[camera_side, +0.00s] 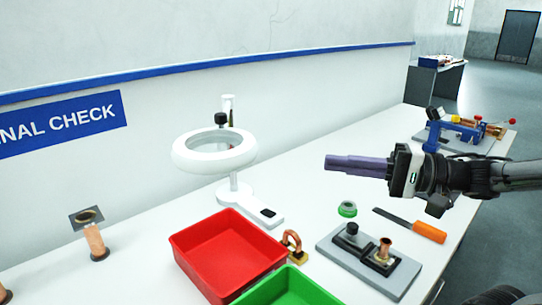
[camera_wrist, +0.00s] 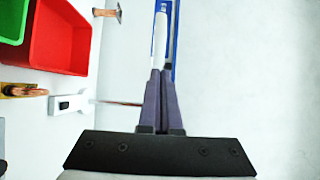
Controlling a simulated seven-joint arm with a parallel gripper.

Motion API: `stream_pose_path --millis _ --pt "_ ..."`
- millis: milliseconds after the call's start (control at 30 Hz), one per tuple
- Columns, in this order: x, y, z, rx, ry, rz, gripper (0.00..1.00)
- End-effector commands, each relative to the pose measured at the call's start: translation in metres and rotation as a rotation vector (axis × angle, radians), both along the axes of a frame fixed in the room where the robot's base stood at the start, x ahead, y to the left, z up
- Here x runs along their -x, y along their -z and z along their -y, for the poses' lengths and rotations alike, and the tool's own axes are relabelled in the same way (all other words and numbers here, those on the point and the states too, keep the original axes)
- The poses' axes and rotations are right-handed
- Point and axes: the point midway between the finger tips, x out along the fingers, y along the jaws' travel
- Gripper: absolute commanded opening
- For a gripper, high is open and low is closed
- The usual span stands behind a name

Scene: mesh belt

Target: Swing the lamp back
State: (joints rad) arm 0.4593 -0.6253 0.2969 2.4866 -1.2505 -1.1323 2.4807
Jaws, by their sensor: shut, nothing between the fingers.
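The lamp (camera_side: 240,153) is a white ring head with a dark knob at its back, on a short white post and flat white base. It stands on the bench near the wall, behind the red tray. In the wrist view the ring seems to show edge-on as a white strip (camera_wrist: 160,36) beyond my fingertips; its base (camera_wrist: 68,103) is at the left. My gripper (camera_side: 328,163) is shut and empty, with purple fingers pointing left, to the right of the lamp and about level with its ring. The closed fingertips also show in the wrist view (camera_wrist: 161,72). A gap separates them from the ring in the side view.
A red tray (camera_side: 182,238) and a green tray (camera_side: 243,299) sit in front of the lamp. A copper fitting (camera_side: 292,245), green tape roll (camera_side: 347,209), orange-handled tool (camera_side: 428,232) and grey fixture plate (camera_side: 340,256) lie below my gripper. A blue-striped wall (camera_side: 300,55) runs behind.

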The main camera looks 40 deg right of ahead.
Motion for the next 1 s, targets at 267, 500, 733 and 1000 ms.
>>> stream_pose_path --millis 267,500,733,1000 --pt "-0.022 0.001 -0.016 -0.001 -0.007 -0.003 0.00" --pt "-0.046 0.001 -0.032 0.000 -0.006 -0.005 0.00" --pt "-0.076 0.001 -0.052 0.000 -0.006 -0.005 0.00" --pt "-0.099 0.001 -0.065 0.001 0.000 -0.003 0.00"
